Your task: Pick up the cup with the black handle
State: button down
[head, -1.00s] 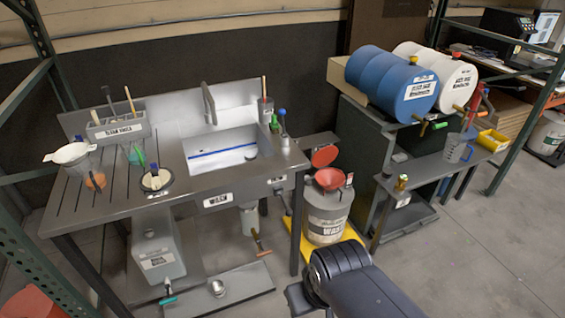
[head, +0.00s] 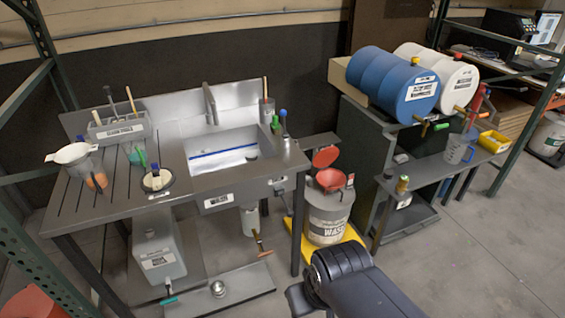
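I cannot make out for sure which cup has a black handle. A clear cup (head: 97,181) with an orange part and a dark strip stands under a white funnel (head: 72,153) at the left of the steel sink bench. A cup with a green handle (head: 138,155) stands behind it to the right. A short round container with a dark rim (head: 157,180) stands near the bench's front edge. A clear measuring jug (head: 456,148) stands on the right shelf; its handle colour is unclear. My arm is at the bottom centre, apart from all of these. My gripper's fingers are not visible.
The bench holds a sink (head: 222,152) and a grey tool caddy (head: 120,130). A waste drum (head: 327,218) with a red funnel stands right of the bench. Blue (head: 390,82) and white barrels lie above the right shelf. Floor at lower right is clear.

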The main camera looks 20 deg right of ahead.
aim_at(92, 171)
jog(key=i+j, duration=0.25)
jog(key=i+j+z, duration=0.1)
jog(key=i+j, duration=0.15)
jog(key=j, duration=0.25)
jog(key=i+j, duration=0.25)
jog(key=i+j+z, duration=0.1)
jog(key=i+j, duration=0.15)
jog(key=j, duration=0.25)
jog(key=i+j, duration=0.25)
jog(key=j, duration=0.15)
